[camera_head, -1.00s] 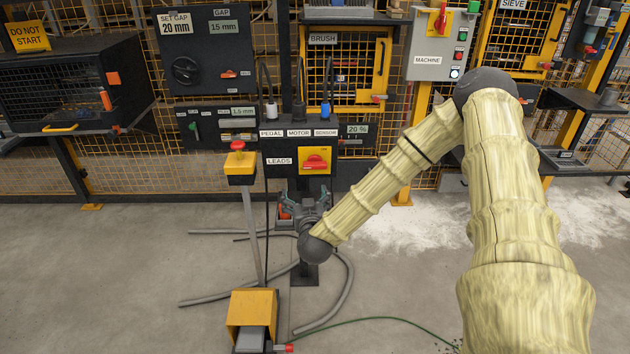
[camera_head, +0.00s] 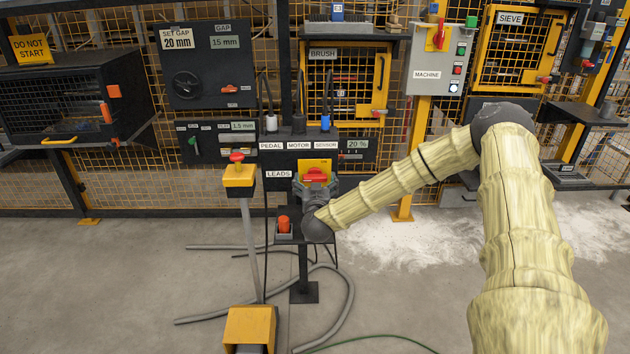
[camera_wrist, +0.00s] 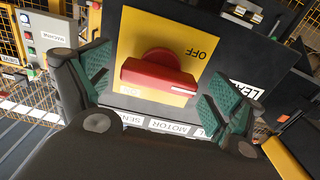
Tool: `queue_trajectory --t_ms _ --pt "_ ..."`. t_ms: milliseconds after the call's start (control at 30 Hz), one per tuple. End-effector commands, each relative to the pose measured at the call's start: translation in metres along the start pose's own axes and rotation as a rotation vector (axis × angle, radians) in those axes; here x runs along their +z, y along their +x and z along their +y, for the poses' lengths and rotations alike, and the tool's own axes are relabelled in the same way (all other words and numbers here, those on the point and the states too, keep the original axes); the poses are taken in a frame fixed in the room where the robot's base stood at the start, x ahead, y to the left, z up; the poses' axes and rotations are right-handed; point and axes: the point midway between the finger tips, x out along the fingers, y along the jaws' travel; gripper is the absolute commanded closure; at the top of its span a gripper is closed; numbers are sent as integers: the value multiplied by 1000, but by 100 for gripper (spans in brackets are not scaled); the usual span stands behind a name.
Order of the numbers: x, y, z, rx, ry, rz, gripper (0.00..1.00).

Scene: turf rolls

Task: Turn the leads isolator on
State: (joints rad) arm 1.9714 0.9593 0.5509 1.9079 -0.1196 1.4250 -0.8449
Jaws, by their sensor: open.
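The leads isolator is a red rotary handle (camera_wrist: 158,74) on a yellow plate (camera_wrist: 150,32), with "OFF" lettered on the plate. In the wrist view the handle lies crosswise between my fingers, its white mark toward the right end. In the head view the red handle (camera_head: 315,175) shows beside the "LEADS" label (camera_head: 278,174), partly hidden by my gripper. My gripper (camera_wrist: 152,88) is open, with green-padded fingers on either side of the handle. I cannot tell whether the pads touch it.
A red-topped yellow post (camera_head: 239,180) stands left of the isolator. An orange-red button (camera_head: 284,224) sits on a small stand below. Grey hoses (camera_head: 345,300) lie on the floor. A grey machine box (camera_head: 437,65) stands to the right.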

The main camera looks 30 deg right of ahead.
Motion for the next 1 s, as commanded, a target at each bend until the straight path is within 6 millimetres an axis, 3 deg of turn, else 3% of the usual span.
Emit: queue_trajectory --t_ms 200,467,500,733,1000 --pt "0 12 0 0 0 0 7" --pt "0 14 0 0 0 -1 7" --pt "0 14 0 0 0 -1 9" --pt "0 13 0 0 0 -1 51" --pt "0 13 0 -1 12 0 53"
